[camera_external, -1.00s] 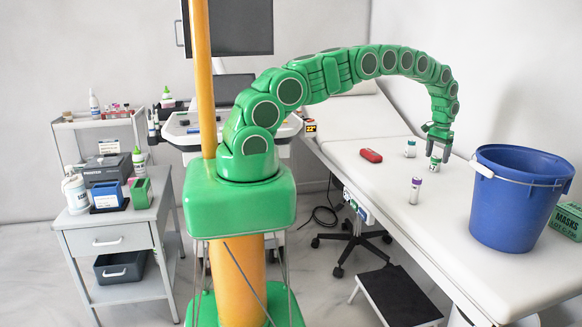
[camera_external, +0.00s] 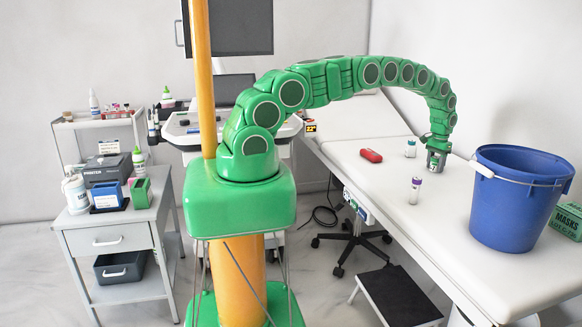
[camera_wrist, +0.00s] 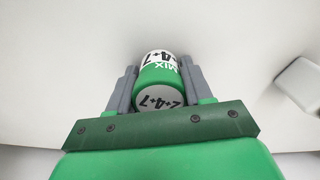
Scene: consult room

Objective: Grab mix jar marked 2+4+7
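The mix jar (camera_wrist: 157,73) has a white and green side with the word MIX.
A blue bucket (camera_external: 515,205) stands close on the right, with a green masks box (camera_external: 567,220) beyond it. A purple-capped vial (camera_external: 415,191), a teal-capped vial (camera_external: 410,149) and a red case (camera_external: 371,156) are on the table to the left. A pale block (camera_wrist: 300,82) shows in the wrist view.

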